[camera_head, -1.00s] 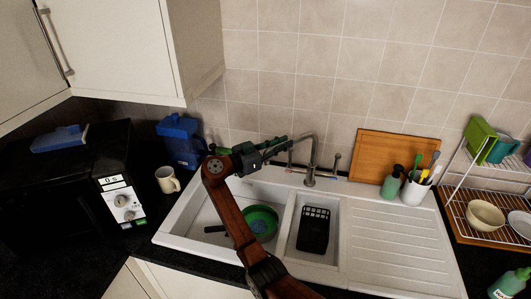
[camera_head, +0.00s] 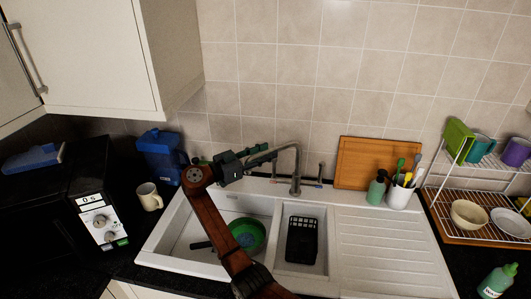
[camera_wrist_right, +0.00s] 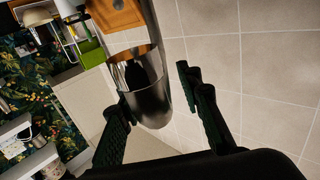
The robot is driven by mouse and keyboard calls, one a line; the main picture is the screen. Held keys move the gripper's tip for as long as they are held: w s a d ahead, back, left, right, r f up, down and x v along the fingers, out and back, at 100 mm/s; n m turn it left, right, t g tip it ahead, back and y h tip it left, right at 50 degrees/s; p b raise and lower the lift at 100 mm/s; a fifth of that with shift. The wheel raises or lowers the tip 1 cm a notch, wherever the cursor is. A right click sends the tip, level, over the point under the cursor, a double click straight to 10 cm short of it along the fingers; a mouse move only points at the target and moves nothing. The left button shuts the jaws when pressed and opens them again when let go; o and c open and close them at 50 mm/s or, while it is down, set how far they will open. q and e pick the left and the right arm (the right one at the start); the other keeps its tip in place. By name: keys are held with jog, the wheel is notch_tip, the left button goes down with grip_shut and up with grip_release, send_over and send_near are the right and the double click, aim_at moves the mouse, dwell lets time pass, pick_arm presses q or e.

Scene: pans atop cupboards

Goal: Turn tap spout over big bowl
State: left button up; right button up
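The silver tap (camera_head: 296,171) stands behind the double sink. Its curved spout reaches left and its end is partly hidden by my right gripper (camera_head: 268,155). In the right wrist view, the shiny metal spout (camera_wrist_right: 151,98) lies between the two dark green fingers of my right gripper (camera_wrist_right: 153,88). The fingers are apart; the left one looks close to the metal, with a gap on the right. I cannot tell whether they touch. The sink's large left basin (camera_head: 200,218) holds a green round pan or bowl (camera_head: 247,234). My left gripper is not in view.
A black rack (camera_head: 301,240) sits in the small right basin. A cutting board (camera_head: 370,164), green soap bottle (camera_head: 376,188) and utensil cup (camera_head: 398,196) stand right of the tap. A blue jug (camera_head: 160,155) and mug (camera_head: 149,196) stand left. The drainboard (camera_head: 385,250) is clear.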

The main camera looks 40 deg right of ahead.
jog(key=shift+a, duration=0.15)
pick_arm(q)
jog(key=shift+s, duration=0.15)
pick_arm(e)
jog(key=w+a, duration=0.1)
jog(key=a, duration=1.1)
jog(key=shift+w+d, duration=0.1)
